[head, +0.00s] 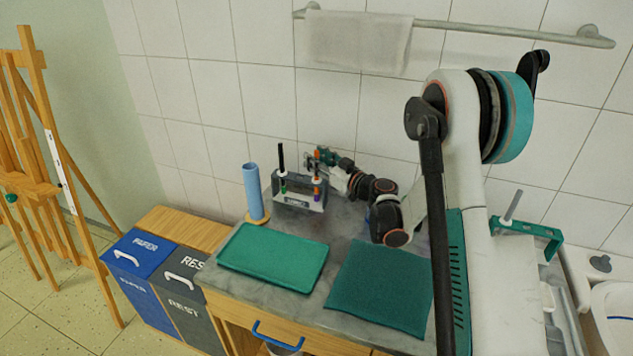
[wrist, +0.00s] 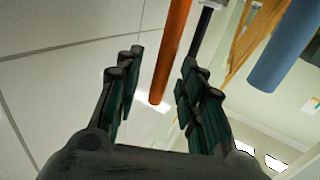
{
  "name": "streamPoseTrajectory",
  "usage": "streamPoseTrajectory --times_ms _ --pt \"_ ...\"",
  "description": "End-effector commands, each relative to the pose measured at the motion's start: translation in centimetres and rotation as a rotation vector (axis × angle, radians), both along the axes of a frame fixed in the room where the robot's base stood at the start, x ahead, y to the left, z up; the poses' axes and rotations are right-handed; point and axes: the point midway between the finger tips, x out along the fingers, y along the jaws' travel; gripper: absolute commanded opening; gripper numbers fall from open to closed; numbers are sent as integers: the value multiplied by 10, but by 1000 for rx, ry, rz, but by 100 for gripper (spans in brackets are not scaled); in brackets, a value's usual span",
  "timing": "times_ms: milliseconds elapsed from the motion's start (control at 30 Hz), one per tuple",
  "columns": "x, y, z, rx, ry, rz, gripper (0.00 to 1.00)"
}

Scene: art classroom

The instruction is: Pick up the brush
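A holder (head: 298,192) on the counter carries upright sticks. At its left stands one with a black handle (head: 281,160). At its right, an orange stick shows partly behind my gripper (head: 322,158). In the wrist view the orange stick (wrist: 170,50), which looks like a brush handle, runs between the fingers of my gripper (wrist: 160,72). The fingers are apart, with a visible gap on each side of the stick. A black stick with a pale collar (wrist: 205,18) is just beyond the right finger. I cannot tell which stick is the task's brush.
A blue cylinder (head: 254,190) stands left of the holder and shows in the wrist view (wrist: 287,45). A green tray (head: 273,257) and a dark green cloth (head: 380,287) lie in front. The tiled wall (head: 270,100) is close behind. Bins (head: 145,255) stand at left.

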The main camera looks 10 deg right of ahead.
Motion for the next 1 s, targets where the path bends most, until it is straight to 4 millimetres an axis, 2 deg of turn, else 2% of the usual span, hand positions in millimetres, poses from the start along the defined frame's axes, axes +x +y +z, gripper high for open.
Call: streamPoseTrajectory --times_ms 300,467,833,1000 --pt "5 3 1 0 0 -1 36" --pt "5 2 1 0 0 -1 0" --pt "5 2 1 0 0 -1 0" --pt "5 2 8 0 0 -1 0"
